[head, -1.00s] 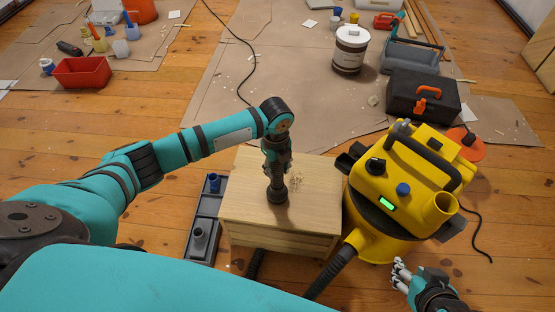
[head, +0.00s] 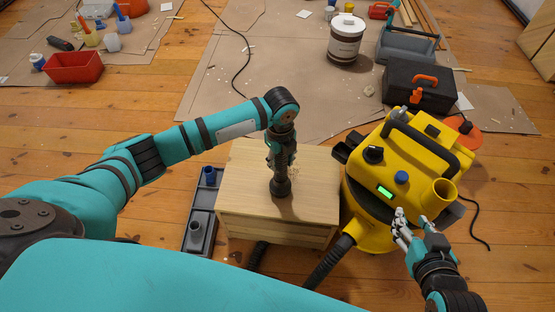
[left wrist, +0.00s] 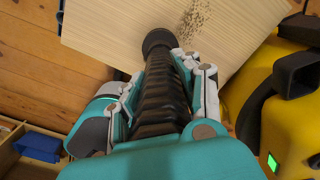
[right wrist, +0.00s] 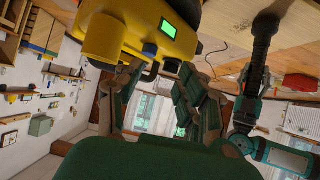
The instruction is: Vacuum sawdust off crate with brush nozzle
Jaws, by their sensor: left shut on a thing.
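The wooden crate (head: 240,180) stands on the floor in the middle of the head view. Pale sawdust (head: 297,172) lies on its top, and shows as specks in the left wrist view (left wrist: 194,20). My left gripper (head: 281,158) is shut around the black ribbed hose end (left wrist: 160,95), pointing down. Its round brush nozzle (head: 281,187) is at the crate top, beside the sawdust; whether it touches cannot be told. The yellow vacuum (head: 420,160) with a lit green display stands right of the crate. My right gripper (head: 402,226) is open and empty at the vacuum's front right.
A grey tray (head: 196,222) with nozzle parts lies left of the crate. The hose (head: 328,264) passes in front of it. Bare floor lies to the left.

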